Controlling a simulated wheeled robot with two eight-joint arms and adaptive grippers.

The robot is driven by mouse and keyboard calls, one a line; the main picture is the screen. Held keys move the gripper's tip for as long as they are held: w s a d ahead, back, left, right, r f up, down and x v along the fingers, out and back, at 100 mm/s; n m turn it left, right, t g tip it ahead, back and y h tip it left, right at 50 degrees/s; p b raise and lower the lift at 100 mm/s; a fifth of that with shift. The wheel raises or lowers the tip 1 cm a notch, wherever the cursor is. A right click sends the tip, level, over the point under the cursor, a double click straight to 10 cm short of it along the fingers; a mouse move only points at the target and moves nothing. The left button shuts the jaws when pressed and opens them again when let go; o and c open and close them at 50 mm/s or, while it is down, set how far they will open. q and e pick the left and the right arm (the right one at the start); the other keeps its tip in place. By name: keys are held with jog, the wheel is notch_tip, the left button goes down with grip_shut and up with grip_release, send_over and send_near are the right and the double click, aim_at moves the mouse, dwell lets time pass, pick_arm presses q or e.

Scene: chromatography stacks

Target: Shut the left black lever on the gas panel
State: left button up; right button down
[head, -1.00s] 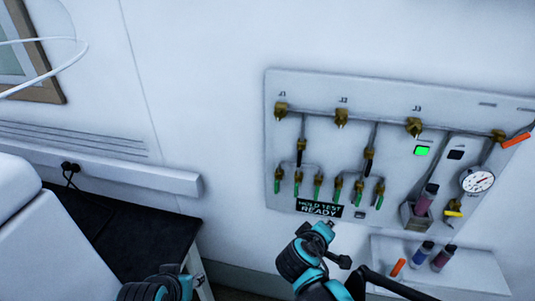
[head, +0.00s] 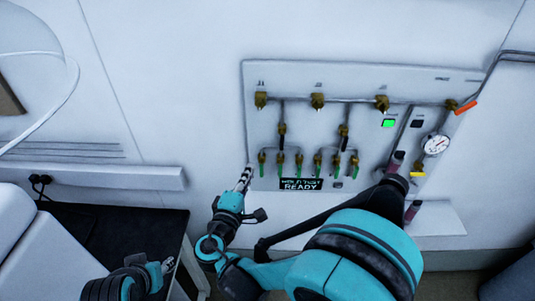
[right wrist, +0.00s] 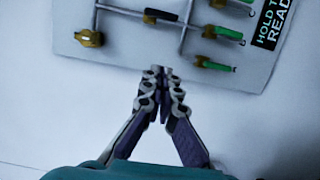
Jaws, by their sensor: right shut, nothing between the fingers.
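The gas panel (head: 300,75) is on the wall. Its left black lever (head: 282,130) points down, in line with its pipe below the first brass fitting. It also shows at the top of the right wrist view (right wrist: 160,14), beside green levers. My right gripper (head: 246,175) is shut and empty, its fingertips near the panel's lower left edge, below and left of the black lever and apart from it. The closed fingers show in the right wrist view (right wrist: 158,72). My left gripper (head: 166,266) is low at the left, far from the panel; its fingers are too small to read.
Several green levers (head: 280,162) hang below the black ones, above a "HOLD TEST READY" sign (head: 301,184). A second black lever (head: 344,130) and a gauge (head: 436,144) are further right. A shelf (head: 440,220) is partly behind my right arm. A black-topped table (head: 110,235) stands left.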

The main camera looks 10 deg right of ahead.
aim_at(282, 143)
jog(key=w+d+b, duration=0.1)
jog(key=w+d, duration=0.6)
jog(key=d, duration=0.2)
jog(key=shift+w+b, duration=0.25)
jog(key=shift+b, duration=0.05)
